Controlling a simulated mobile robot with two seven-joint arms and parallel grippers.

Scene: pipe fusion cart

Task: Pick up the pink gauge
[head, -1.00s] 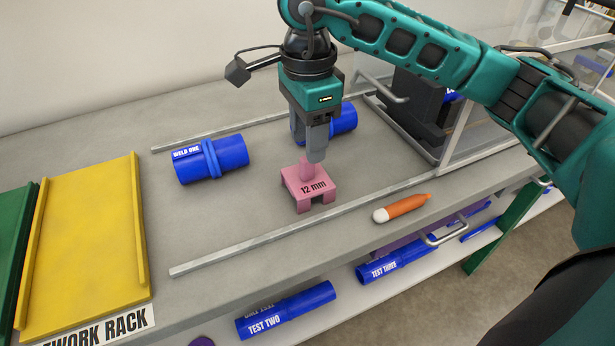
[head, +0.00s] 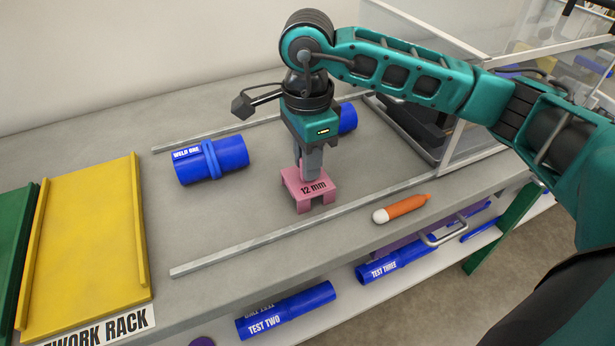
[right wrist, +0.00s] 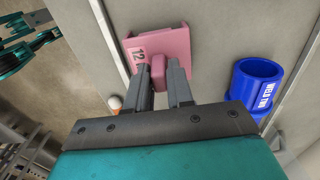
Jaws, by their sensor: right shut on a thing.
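The pink gauge (head: 311,190), marked "12 mm", stands on the grey worktop between two metal rails. It also shows in the right wrist view (right wrist: 172,44). My right gripper (head: 307,170) is directly above it, pointing down, and shut on the gauge's upright pink knob (right wrist: 158,71). The knob is mostly hidden by the fingers in the head view. The gauge's feet appear to rest on the worktop.
A blue pipe marked "WELD ONE" (head: 211,159) lies left of the gauge. Another blue pipe (head: 347,118) is partly hidden behind my gripper. A yellow rack (head: 84,245) stands at left.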

